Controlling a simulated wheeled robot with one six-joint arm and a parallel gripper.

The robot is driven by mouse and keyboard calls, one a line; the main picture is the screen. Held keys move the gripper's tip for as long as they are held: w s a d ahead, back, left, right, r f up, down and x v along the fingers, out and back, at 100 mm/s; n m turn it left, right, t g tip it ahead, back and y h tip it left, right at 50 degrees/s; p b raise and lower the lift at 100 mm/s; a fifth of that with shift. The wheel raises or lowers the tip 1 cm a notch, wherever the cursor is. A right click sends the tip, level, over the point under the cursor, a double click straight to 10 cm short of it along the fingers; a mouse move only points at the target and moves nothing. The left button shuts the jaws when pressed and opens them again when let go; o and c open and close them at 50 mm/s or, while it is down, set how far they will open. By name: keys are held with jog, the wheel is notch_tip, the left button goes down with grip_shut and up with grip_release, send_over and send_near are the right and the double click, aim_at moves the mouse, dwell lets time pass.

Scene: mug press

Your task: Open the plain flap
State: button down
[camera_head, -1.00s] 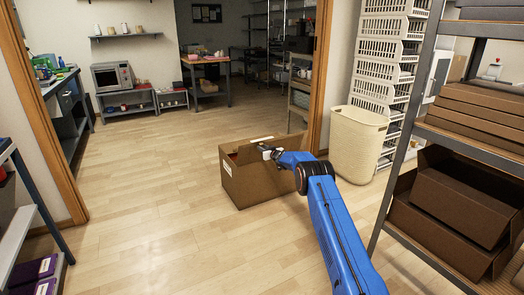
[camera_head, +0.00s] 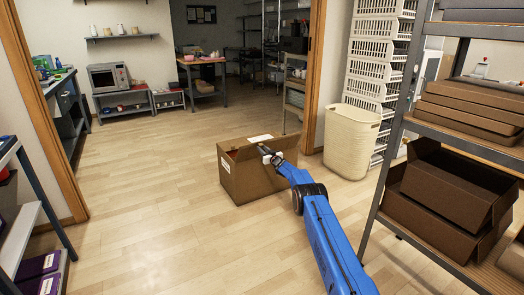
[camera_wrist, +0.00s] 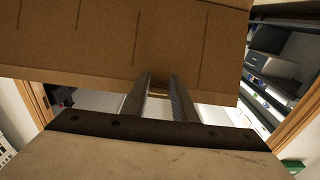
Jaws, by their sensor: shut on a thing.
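An open-topped brown cardboard box (camera_head: 250,183) stands on the floor in the head view, with a small white label on its left end. A brown flap without a visible label (camera_wrist: 120,35) fills the top of the wrist view, with several thin dark lines across it. My gripper (camera_wrist: 160,80) is shut on this flap's edge. In the head view my gripper (camera_head: 265,152) is at the box's top. A white label (camera_head: 260,138) shows behind it, at the far rim. Something red shows inside the box at the left. The gripped edge is partly hidden by my gripper.
A cream bin (camera_head: 350,140) stands right of the box, beside stacked white baskets (camera_head: 378,65). A metal shelf with cardboard boxes (camera_head: 440,195) is at the right. A wooden door frame (camera_head: 45,110) is at the left. The floor left of the box is clear.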

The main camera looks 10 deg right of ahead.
jog(key=shift+f, duration=0.2)
jog(key=c, duration=1.4)
grip_release()
jog(key=shift+f, duration=0.1)
jog(key=shift+c, duration=0.2)
jog(key=shift+s+d+r, duration=0.1)
jog(key=shift+r, duration=0.1)
jog(key=v, duration=1.7)
jog(key=shift+s, duration=0.1)
